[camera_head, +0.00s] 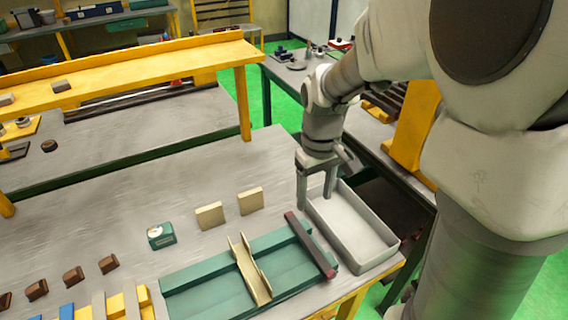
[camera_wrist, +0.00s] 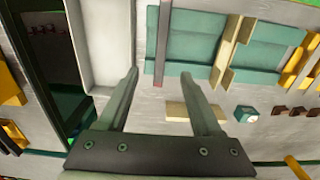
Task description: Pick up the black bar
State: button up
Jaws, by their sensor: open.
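The black bar (camera_head: 311,246) is long, thin and dark with a reddish tint. It lies across the right end of the green fixture (camera_head: 185,276), beside the white tray. In the wrist view the bar (camera_wrist: 163,42) runs from the top edge down to a near end between my fingertips in the picture. My gripper (camera_head: 316,190) is open and empty, pointing down near the far left corner of the white tray, beyond the bar's far end. Both fingers of my gripper (camera_wrist: 160,82) show apart in the wrist view. Its height above the table is hard to judge.
The white tray (camera_head: 388,243) is empty, right of the bar. A cream channel piece (camera_head: 250,272) sits across the fixture. Two cream blocks (camera_head: 210,215) and a small green box (camera_head: 161,236) stand behind. Brown blocks line the left. The table's middle is clear.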

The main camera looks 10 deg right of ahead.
send_over(308, 241)
jog(key=f, duration=0.7)
jog(key=f+b, duration=0.1)
jog(key=f, duration=0.2)
jog(key=shift+d+f, duration=0.2)
jog(key=shift+d, duration=0.05)
jog(key=shift+a+f, duration=0.2)
jog(key=shift+f, duration=2.5)
grip_shut()
